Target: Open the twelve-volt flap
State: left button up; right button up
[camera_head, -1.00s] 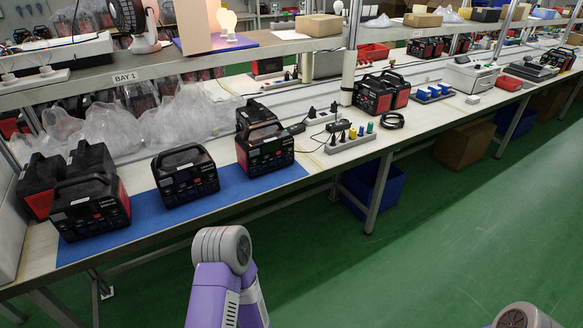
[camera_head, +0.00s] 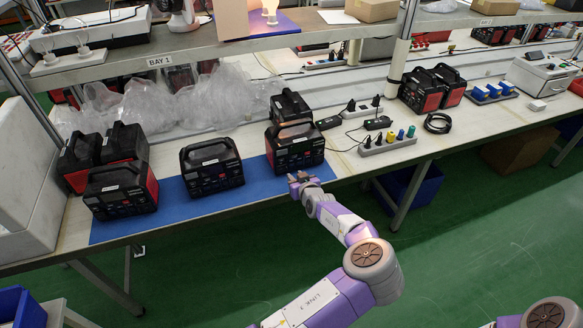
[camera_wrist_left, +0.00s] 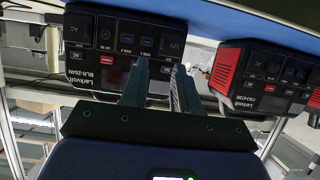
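The black power station (camera_head: 295,146), marked BLR-254N, stands upright on the blue mat. In the left wrist view its front panel (camera_wrist_left: 106,52) appears upside down, with AC, USB and 12V markings. The twelve-volt flap (camera_wrist_left: 172,44) is a dark square at the panel's right end in that view; it looks closed, though it is small and dim. My left gripper (camera_head: 299,179) is just in front of the station's lower front. In the left wrist view its two fingers (camera_wrist_left: 161,68) are apart with nothing between them, pointing at the panel near the flap. My right gripper is out of view.
Other power stations stand left on the mat (camera_head: 170,212), one (camera_head: 212,167) beside mine. Another (camera_head: 290,106) is close behind. A power strip (camera_head: 388,146) and cables lie to the right. A shelf (camera_head: 230,48) runs above. Open floor lies in front.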

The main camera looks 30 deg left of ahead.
aim_at(289, 171)
pick_arm(q)
jog(key=b+x, duration=0.1)
jog(key=x, duration=0.6)
jog(key=shift+s+f, duration=0.1)
jog(key=shift+s, duration=0.1)
jog(key=shift+c, duration=0.3)
grip_shut()
